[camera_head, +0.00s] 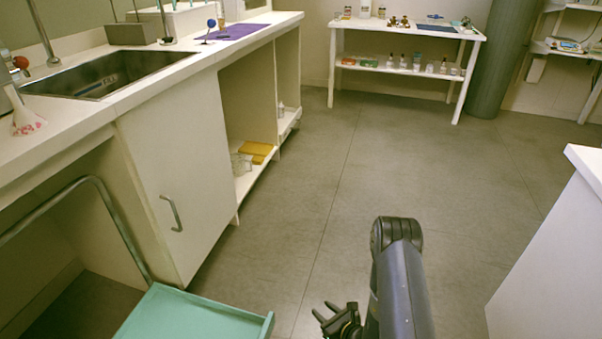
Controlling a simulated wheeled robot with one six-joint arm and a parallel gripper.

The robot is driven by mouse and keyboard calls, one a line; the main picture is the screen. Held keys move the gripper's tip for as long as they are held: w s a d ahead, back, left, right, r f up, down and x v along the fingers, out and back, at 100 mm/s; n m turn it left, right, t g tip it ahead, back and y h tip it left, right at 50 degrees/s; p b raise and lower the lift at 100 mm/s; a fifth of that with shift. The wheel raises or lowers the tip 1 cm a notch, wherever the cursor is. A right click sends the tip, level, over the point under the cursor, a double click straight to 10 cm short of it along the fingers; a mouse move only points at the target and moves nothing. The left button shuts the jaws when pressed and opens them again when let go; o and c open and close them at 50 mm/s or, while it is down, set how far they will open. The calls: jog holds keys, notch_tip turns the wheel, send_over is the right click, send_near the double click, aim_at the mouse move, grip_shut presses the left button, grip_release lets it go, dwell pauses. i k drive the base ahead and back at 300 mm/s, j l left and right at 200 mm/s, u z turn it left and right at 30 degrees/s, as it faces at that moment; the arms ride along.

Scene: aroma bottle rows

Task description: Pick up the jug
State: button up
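I cannot make out a clear jug in the head camera view. A small clear vessel (241,163) stands on the low shelf inside the open cabinet under the counter; it is too small to tell whether it is a jug. My gripper (325,310) is at the bottom middle, above the floor and far from the shelves. Its two dark fingers look spread apart with nothing between them. Part of it is cut off by the bottom edge and hidden by my arm.
A green cart top (195,314) is at the lower left. The counter (140,95) with a sink (105,75) runs along the left. A white table (400,30) with several bottles stands at the back. A white cabinet (555,265) is at right. The middle floor is clear.

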aim_at(238, 164)
jog(key=i+l, duration=0.15)
jog(key=i, duration=0.35)
jog(key=i+l+z, duration=0.1)
jog(key=i, duration=0.45)
jog(key=i+l, duration=0.2)
jog(key=i, duration=0.3)
jog(key=i+j+u, duration=0.2)
jog(key=i+j, duration=0.15)
jog(key=i+j+u, duration=0.25)
jog(key=i, duration=0.3)
jog(key=i+j+u, duration=0.2)
jog(key=i, duration=0.25)
jog(key=i+j, duration=0.2)
